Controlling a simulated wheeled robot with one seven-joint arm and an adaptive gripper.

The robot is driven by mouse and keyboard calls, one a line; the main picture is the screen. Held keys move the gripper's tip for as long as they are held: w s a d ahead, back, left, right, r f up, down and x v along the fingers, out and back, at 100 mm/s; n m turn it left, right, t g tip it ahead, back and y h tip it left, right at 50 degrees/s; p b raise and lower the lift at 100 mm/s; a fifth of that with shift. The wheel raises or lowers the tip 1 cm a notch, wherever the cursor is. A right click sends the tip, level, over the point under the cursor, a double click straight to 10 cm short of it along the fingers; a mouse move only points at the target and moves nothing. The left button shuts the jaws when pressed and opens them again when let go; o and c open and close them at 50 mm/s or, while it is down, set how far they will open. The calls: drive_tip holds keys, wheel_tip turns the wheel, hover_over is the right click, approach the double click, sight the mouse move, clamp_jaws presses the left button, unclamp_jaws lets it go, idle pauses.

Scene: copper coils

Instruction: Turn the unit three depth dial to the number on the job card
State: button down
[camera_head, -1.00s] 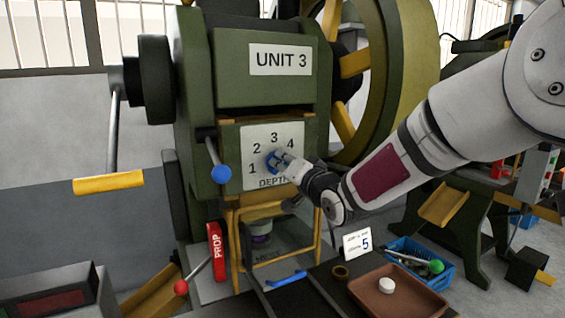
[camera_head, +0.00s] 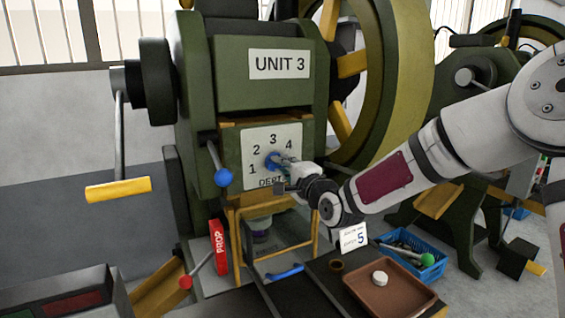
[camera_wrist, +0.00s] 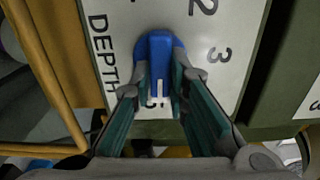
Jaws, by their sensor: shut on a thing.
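The unit three depth dial is a blue knob (camera_head: 272,161) on a white plate (camera_head: 292,140) numbered around it. My gripper (camera_head: 282,164) is at the knob in the head view. In the wrist view, its two fingers (camera_wrist: 160,88) are shut on the sides of the blue knob (camera_wrist: 160,50). A white line on the knob points down in the wrist view, toward a partly hidden number that looks like 5. The fingers hide the 4 there. The job card (camera_head: 353,239) stands below the press and shows a 5.
A blue-ball lever (camera_head: 222,176) is left of the plate. A red PROP block (camera_head: 217,246) and a yellow frame (camera_head: 234,240) are below. A brown tray (camera_head: 410,305) and a blue basket (camera_head: 436,271) stand at lower right.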

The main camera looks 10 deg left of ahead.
drive_tip(key=shift+f+m, duration=0.1)
drive_tip(key=shift+m, duration=0.5)
drive_tip(key=shift+p, duration=0.3)
drive_tip(key=c, duration=1.6)
unclamp_jaws()
drive_tip(key=shift+o, duration=0.2)
drive_tip(key=v, duration=1.2)
